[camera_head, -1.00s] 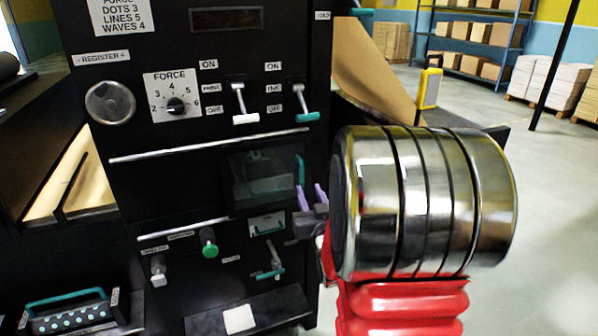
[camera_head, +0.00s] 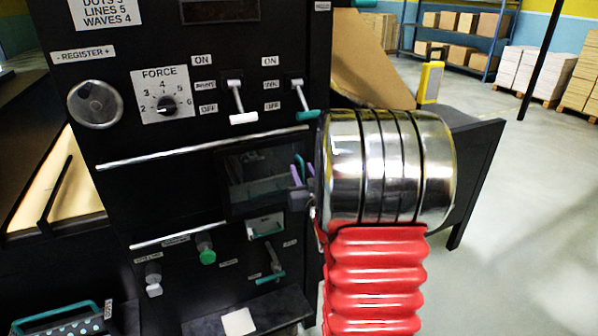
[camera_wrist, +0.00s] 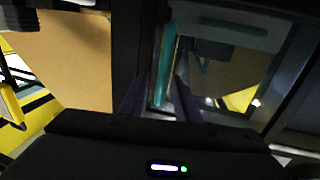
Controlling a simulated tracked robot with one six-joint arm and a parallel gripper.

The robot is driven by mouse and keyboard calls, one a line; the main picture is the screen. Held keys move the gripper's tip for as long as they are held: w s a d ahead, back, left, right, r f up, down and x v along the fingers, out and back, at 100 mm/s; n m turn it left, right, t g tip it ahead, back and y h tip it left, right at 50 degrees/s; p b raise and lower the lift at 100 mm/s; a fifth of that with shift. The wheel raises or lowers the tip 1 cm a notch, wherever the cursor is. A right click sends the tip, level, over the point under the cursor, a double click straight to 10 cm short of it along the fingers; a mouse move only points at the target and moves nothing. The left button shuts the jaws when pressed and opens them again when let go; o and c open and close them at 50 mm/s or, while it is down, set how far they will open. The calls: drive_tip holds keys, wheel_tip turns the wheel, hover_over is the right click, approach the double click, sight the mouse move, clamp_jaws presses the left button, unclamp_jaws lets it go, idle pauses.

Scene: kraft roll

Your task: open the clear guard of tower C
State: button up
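The clear guard (camera_head: 258,182) is a dark see-through panel on the black tower front and appears closed. Its upright teal handle is at the right edge; in the wrist view the handle (camera_wrist: 166,65) runs up the middle. My gripper (camera_head: 298,174) has purple fingers and is just in front of the handle. In the wrist view my gripper (camera_wrist: 160,95) has one finger on each side of the handle's line, with a gap between them. It looks open; contact with the handle cannot be told. My silver wrist hides the tower's right edge.
Two levers (camera_head: 236,102) and a force dial (camera_head: 167,103) are above the guard. A long metal rail (camera_head: 200,150) runs just over it. A green knob (camera_head: 206,252) and a teal-handled lever (camera_head: 270,275) are below. Open floor (camera_head: 530,190) lies to the right.

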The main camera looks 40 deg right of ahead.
clamp_jaws()
idle(0.3)
idle(0.4)
